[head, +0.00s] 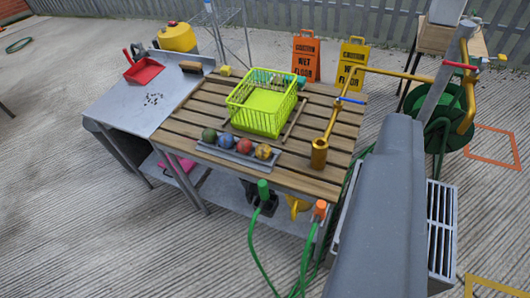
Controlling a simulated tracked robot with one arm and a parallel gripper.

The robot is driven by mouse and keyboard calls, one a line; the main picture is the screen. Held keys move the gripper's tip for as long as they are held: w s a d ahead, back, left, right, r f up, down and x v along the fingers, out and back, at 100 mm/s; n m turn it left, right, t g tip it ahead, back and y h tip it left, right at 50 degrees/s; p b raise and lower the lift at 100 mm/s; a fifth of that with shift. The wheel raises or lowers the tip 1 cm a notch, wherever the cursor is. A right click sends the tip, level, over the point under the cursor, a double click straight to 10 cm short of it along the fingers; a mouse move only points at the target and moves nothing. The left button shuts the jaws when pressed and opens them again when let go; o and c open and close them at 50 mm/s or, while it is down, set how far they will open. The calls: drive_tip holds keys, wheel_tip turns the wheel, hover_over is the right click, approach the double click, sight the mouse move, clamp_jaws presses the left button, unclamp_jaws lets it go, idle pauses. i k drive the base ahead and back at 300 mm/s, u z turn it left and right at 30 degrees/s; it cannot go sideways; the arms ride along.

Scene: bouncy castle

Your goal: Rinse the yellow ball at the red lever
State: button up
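The yellow ball (263,151) sits at the right end of a grey tray (222,155) on the slatted wooden table. A red ball (244,146), a blue ball (226,140) and a green ball (209,135) lie in a row to its left. The red lever (459,65) sticks out to the left near the top of the grey post at upper right, by a yellow pipe (468,110) that runs down. A blue lever (350,99) is on another yellow pipe, which ends in a spout (319,152) over the table. My gripper is not visible.
A lime basket (262,122) stands behind the balls. A grey bench (130,110) with a red dustpan (144,71) adjoins the left. Wet-floor signs (305,58) and a green hose reel (447,110) stand behind. A large grey body fills the lower right.

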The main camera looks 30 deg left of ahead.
sight(460, 66)
drive_tip(key=z, duration=0.1)
drive_tip(key=i, duration=1.75)
drive_tip(key=z, duration=0.25)
